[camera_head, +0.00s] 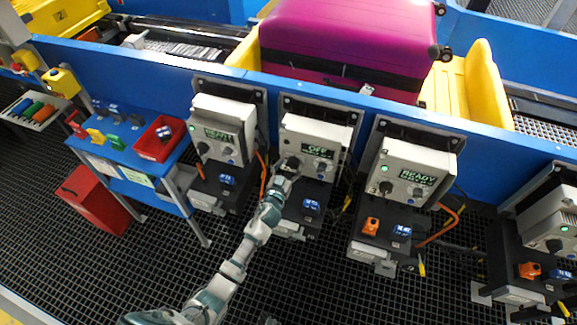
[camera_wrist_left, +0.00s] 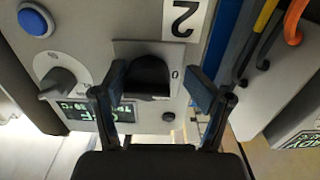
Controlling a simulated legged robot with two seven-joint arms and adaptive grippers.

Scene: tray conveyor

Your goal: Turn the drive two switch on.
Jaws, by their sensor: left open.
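The drive two box (camera_head: 298,128) is a light grey control unit whose screen (camera_head: 318,151) reads OFF. In the left wrist view the box face appears upside down, with a "2" label (camera_wrist_left: 185,18) and the same lit screen, partly hidden by a finger. A black switch handle (camera_wrist_left: 149,74) sits on a grey plate with a "0" mark beside it. My left gripper (camera_head: 287,168) is at the lower left of this box's face. In the wrist view its open fingers (camera_wrist_left: 158,90) stand on either side of the black handle; contact cannot be told.
A grey rotary knob (camera_wrist_left: 62,82) and a blue button (camera_wrist_left: 35,20) share the face. Similar boxes reading READY stand left (camera_head: 222,130) and right (camera_head: 415,170). A blue conveyor wall (camera_head: 160,75) runs behind, with a magenta suitcase (camera_head: 345,35) beyond. A blue table (camera_head: 125,150) stands left.

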